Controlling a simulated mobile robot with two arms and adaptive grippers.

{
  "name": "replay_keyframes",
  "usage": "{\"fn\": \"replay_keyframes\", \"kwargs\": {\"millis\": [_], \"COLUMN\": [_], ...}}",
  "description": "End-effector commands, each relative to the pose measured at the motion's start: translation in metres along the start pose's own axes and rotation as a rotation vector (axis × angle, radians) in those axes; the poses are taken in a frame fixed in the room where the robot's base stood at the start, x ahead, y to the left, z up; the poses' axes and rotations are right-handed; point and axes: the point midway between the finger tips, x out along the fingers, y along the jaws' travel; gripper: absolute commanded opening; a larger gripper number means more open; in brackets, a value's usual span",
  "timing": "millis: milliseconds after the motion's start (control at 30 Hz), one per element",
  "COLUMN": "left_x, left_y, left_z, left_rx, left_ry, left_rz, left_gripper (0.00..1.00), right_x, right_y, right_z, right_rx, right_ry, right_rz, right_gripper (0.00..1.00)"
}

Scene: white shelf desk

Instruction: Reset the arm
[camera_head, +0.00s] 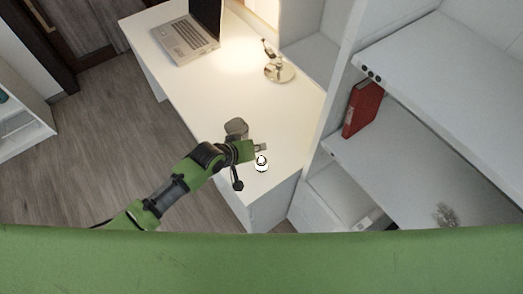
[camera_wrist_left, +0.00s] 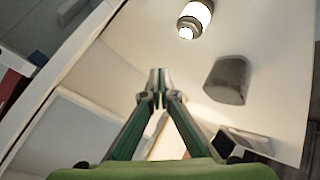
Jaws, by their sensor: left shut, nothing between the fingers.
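My left arm, green and dark grey, reaches in from the lower left over the white desk (camera_head: 225,85) in the head view. Its gripper (camera_head: 262,147) is above the desk's near end. The left wrist view shows the gripper (camera_wrist_left: 157,76) with its fingertips together and nothing between them. My right gripper is in neither view.
A white bottle-like object (camera_head: 261,163) stands beside the gripper. A grey block (camera_head: 236,128) is just behind the arm, partly hidden. A lamp (camera_head: 279,70) and laptop (camera_head: 185,40) stand farther back. White shelves with a red binder (camera_head: 363,108) rise at right.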

Motion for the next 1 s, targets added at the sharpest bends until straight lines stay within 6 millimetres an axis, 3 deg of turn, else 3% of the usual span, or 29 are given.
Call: {"fn": "replay_keyframes", "kwargs": {"millis": [267,433,567,800,1000], "left_x": [0.000,-0.018,-0.063,-0.158,-0.215], "left_y": [0.001,0.010,0.008,-0.040,-0.070], "left_z": [0.001,0.023,0.053,0.090,0.111], "left_rx": [0.001,0.043,0.121,0.230,0.264], "left_ry": [-0.001,-0.027,-0.067,-0.153,-0.222], "left_rz": [0.000,-0.009,-0.064,-0.249,-0.361], "left_gripper": [0.00,0.00,0.00,0.00,0.00], "right_x": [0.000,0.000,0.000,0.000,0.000], "right_y": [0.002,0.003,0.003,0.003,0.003], "right_z": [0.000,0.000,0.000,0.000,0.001], "right_rx": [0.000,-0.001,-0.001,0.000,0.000], "right_ry": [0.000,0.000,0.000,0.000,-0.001], "right_rz": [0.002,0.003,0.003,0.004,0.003], "right_gripper": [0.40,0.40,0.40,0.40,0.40]}}
